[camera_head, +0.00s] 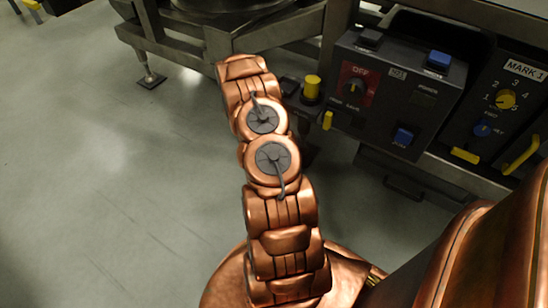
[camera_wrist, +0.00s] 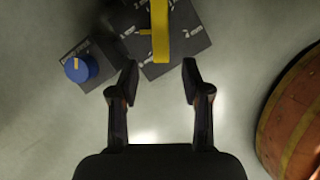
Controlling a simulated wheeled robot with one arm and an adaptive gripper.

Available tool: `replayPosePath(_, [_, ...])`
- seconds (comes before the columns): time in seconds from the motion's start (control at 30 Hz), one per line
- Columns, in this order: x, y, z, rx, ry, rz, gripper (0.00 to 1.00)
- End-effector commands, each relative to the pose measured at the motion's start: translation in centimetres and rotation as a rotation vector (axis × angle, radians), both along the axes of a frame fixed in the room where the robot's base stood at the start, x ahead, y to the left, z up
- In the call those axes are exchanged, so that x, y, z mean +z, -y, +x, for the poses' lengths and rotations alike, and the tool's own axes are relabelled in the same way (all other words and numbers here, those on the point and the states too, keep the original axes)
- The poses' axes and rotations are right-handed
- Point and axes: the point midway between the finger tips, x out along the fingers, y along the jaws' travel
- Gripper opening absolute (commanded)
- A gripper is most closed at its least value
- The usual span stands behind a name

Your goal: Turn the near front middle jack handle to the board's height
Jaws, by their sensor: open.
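In the wrist view a yellow bar-shaped handle (camera_wrist: 160,35) stands over a dark plate (camera_wrist: 192,42) with white markings and a small yellow pointer, at the top middle. My gripper (camera_wrist: 160,72) is open and empty. Its two fingers point toward the handle, which lies beyond the tips and roughly in line with the gap between them. In the head view my arm hides the gripper. A yellow knob (camera_head: 312,88) shows right of the arm there; I cannot tell if it is the same handle. I cannot make out the board's height mark.
A blue knob (camera_wrist: 76,68) on a dark box sits left of the handle. In the head view a dark control panel (camera_head: 385,125) with blue buttons and a red plate stands at the right, beside a MARK 1 panel (camera_head: 505,105). The floor (camera_head: 110,170) at left is clear.

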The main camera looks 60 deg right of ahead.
Motion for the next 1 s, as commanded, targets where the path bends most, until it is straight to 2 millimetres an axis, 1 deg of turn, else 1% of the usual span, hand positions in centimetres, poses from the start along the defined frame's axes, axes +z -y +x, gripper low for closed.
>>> replayPosePath(0.03, [0.7,-0.3,0.2,0.001,0.000,0.000,0.48])
replayPosePath(0.2, [2.9,-1.1,0.5,0.000,0.000,-0.001,0.48])
replayPosePath(0.43, [4.9,-1.8,0.9,-0.001,-0.001,-0.001,0.48])
replayPosePath(0.6, [5.5,-2.0,1.1,0.000,0.000,-0.001,0.48])
replayPosePath(1.0, [5.5,-2.0,1.0,0.000,-0.001,0.000,0.48])
